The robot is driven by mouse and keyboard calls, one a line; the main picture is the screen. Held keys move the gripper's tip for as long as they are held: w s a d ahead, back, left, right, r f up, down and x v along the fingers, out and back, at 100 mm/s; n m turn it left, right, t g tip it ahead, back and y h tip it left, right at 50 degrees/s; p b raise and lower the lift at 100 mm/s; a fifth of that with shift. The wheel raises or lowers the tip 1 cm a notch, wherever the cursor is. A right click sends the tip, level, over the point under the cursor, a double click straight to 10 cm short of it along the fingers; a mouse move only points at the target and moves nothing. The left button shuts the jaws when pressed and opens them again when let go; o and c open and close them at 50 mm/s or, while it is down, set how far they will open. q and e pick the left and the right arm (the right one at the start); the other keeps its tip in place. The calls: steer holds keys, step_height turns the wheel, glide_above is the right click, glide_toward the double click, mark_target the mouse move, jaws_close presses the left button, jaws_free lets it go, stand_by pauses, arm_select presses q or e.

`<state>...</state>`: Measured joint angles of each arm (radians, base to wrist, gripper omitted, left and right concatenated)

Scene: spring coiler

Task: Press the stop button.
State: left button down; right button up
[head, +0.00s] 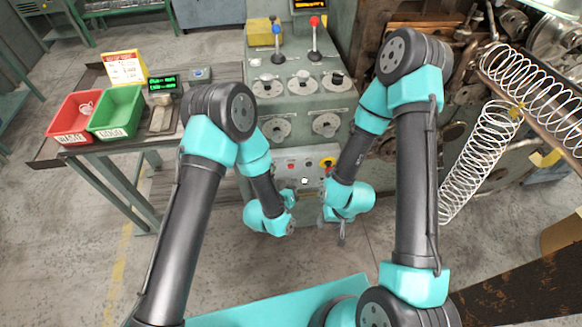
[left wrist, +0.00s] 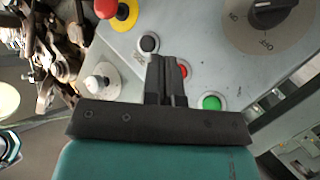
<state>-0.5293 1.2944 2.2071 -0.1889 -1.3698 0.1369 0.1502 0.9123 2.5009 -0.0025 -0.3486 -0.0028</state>
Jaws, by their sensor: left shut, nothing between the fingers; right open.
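The small red button (left wrist: 183,70) shows in the left wrist view on the grey control panel, partly hidden behind my left gripper (left wrist: 160,62). That gripper is shut and empty, its fingertips pointing at the panel close beside the red button. I cannot tell whether they touch. In the head view my left gripper (head: 288,193) is low in front of the panel (head: 284,180). My right gripper (head: 342,240) is open and empty, hanging lower, to the right of the left one.
Wire springs (head: 480,155) hang at right. A red bin (head: 75,118) and green bin (head: 116,112) stand left.

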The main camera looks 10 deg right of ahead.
arm_select(q)
steer(key=shift+s+a, duration=0.1)
steer(key=shift+s, duration=0.85)
steer(key=s+a+f+n+g+y, duration=0.2)
steer(key=a+f+g+y, duration=0.1)
steer(key=a, duration=1.1)
steer(key=s+a+f+n+g+y, duration=0.2)
steer(key=a+n+g+y, duration=0.15)
steer(key=a, duration=1.05)
steer(key=s+a+g, duration=0.2)
steer(key=s+a, duration=0.6)
steer(key=shift+r+n+y, duration=0.15)
steer(key=shift+n+y, duration=0.2)
steer(key=shift+s, duration=0.1)
